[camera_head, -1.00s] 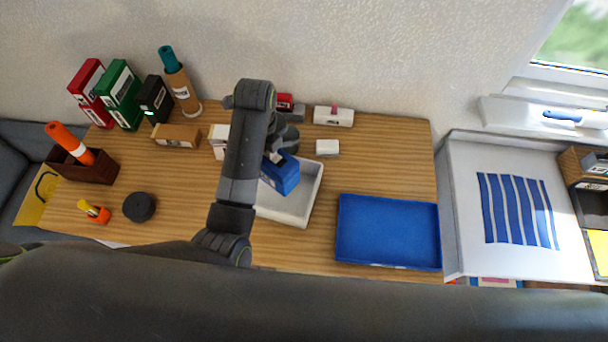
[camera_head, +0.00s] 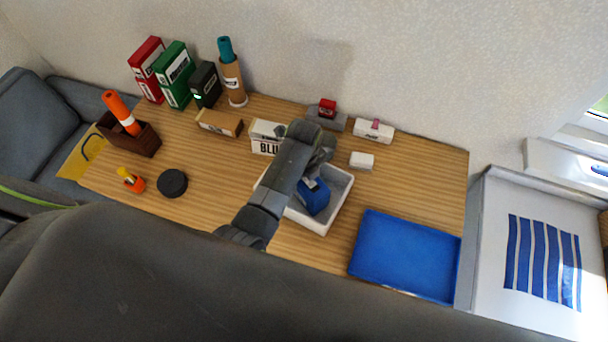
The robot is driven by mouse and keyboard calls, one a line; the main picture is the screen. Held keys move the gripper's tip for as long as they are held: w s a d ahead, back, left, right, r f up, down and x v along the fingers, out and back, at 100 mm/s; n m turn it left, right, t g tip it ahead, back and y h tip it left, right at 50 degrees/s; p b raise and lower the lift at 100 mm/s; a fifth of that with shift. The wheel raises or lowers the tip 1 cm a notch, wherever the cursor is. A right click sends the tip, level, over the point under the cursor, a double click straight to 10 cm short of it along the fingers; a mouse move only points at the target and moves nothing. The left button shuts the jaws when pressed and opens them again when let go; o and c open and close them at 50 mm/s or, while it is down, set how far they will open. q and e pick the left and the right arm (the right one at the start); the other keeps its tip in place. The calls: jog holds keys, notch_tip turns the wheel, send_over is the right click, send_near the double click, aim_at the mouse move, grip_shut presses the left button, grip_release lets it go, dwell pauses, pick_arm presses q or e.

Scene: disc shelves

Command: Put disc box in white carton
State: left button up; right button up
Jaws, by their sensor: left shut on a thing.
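The disc box (camera_head: 316,198) is a small blue box with a pale label patch near its top. My left gripper (camera_head: 309,180) comes down from above and is shut on it; my forearm and wrist hide part of the fingers. The white carton (camera_head: 344,202) is an open, shallow white tray on the wooden table. The blue box shows within the outline of the carton's opening. I cannot tell whether it touches the carton floor. My arm covers the carton's left side. My right gripper is not in view.
A blue tray (camera_head: 405,254) lies right of the carton. A white box lettered "BLU" (camera_head: 266,138) stands behind my arm. A small white block (camera_head: 362,160) and a black disc (camera_head: 172,183) are nearby. Red (camera_head: 147,68) and green (camera_head: 174,74) binders stand at the back left.

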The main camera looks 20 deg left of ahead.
pick_arm(q)
jog(key=shift+f, duration=0.15)
jog(key=o, duration=1.1)
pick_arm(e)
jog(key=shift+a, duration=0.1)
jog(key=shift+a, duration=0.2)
pick_arm(q)
jog(key=shift+r, duration=0.6)
notch_tip(320, 180, up, 9)
jog(key=shift+f+b, duration=0.15)
jog(key=shift+b, duration=0.95)
notch_tip(320, 180, up, 2)
jog(key=shift+r+p, duration=0.2)
jog(key=shift+p, duration=0.55)
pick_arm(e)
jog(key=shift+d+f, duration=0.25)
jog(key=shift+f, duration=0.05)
